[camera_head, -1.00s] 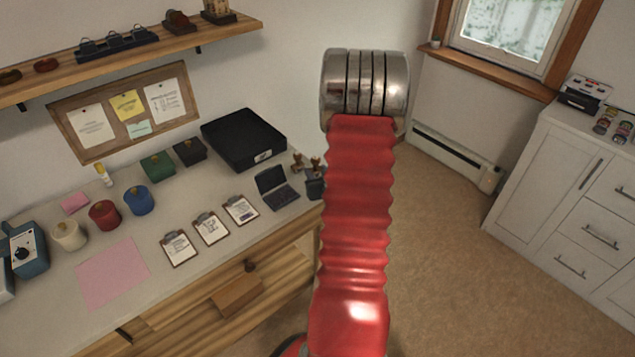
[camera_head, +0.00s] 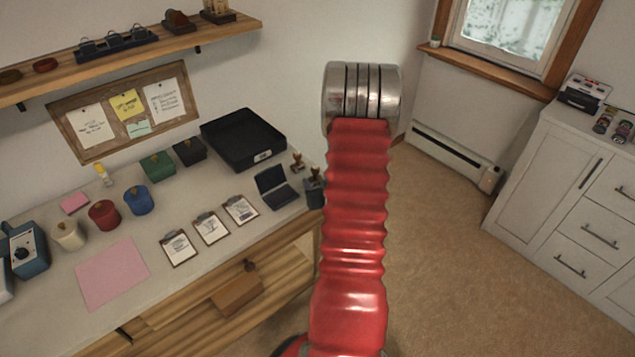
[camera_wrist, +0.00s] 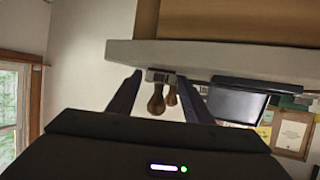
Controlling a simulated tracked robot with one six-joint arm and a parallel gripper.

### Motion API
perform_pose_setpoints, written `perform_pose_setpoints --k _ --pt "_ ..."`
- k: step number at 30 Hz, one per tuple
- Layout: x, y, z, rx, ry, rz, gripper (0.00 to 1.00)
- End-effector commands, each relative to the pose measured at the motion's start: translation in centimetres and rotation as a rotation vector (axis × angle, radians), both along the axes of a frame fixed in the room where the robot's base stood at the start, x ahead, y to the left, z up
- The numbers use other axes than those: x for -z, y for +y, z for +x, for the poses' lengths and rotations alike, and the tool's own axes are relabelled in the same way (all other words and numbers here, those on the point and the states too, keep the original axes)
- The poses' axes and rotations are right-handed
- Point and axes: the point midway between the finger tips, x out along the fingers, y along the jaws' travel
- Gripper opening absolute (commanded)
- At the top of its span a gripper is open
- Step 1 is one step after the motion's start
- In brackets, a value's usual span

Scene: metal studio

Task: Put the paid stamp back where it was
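Two stamps with brown wooden handles stand at the desk's right end, the rear one (camera_head: 297,162) and the front one (camera_head: 314,172). I cannot read which is the paid stamp. In the wrist view, which looks upside down, the nearer handle (camera_wrist: 156,101) and the other handle (camera_wrist: 172,96) show between the fingers of my gripper (camera_wrist: 159,100). The fingers are apart and neither visibly touches a handle. In the head view my red arm and metal joint hide my gripper.
A wall shelf (camera_head: 225,30) is above. A white cabinet (camera_head: 560,180) stands right; the carpet (camera_head: 440,230) between is clear.

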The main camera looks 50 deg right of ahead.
Motion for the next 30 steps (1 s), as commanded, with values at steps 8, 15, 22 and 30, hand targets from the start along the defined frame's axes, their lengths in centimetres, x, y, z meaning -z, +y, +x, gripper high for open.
perform_pose_setpoints --k 8,15,22,30 --pt "0.0 0.0 0.0 0.0 0.0 0.0 0.54" --pt "-0.4 0.2 -0.3 0.0 0.0 0.0 0.54" --pt "-1.6 1.7 -2.6 0.002 0.0 0.0 0.54" --pt "-3.3 4.2 -6.1 0.001 0.0 0.0 0.54"
